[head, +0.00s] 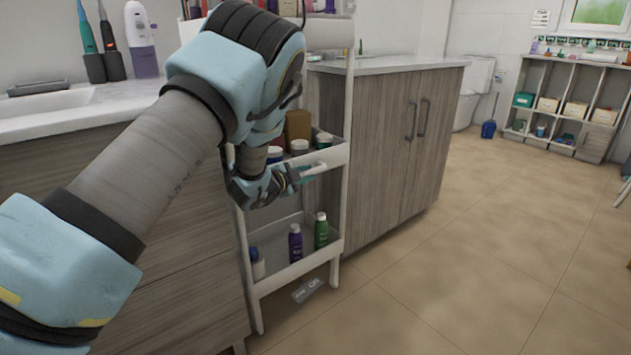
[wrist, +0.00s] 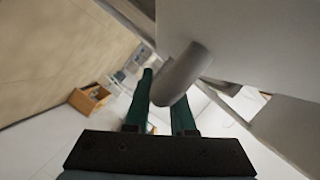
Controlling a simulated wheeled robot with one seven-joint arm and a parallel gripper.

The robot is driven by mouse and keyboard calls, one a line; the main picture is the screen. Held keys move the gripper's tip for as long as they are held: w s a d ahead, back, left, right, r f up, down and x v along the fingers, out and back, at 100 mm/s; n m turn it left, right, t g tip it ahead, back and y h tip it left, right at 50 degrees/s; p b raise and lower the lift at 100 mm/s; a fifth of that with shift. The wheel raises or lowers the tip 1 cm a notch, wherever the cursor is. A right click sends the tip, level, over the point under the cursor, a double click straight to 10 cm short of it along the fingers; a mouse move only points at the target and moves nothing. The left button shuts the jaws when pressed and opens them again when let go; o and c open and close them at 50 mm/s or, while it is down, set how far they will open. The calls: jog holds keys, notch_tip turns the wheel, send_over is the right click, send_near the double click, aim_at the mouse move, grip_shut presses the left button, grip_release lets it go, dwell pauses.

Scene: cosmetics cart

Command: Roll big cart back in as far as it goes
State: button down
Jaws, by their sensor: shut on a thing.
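The big cart (head: 297,270) is a tall, narrow, pale grey rolling shelf in the gap between two wood-front cabinets. Its front stands out past the left cabinet's face. My gripper (head: 297,176) is at the front of its middle tier, shut on the cart's handle. In the wrist view, a rounded grey handle (wrist: 183,72) sits between my dark green fingers (wrist: 163,103). The middle tier holds a brown box (head: 298,125) and jars. The bottom tier holds a purple bottle (head: 295,243), a green bottle (head: 321,231) and a pale bottle. My arm hides part of the cart.
The right cabinet (head: 385,130) with two door handles stands close beside the cart. The left cabinet (head: 190,250) carries a sink and toothbrushes on its counter. Tiled floor (head: 470,250) lies open to the right. A cubby shelf (head: 570,100) stands far off.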

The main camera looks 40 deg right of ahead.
jog(key=shift+w, duration=0.8)
jog(key=c, duration=0.8)
grip_release()
jog(key=shift+o, duration=0.2)
jog(key=v, duration=0.7)
jog(key=shift+a, duration=0.2)
jog(key=shift+s, duration=0.1)
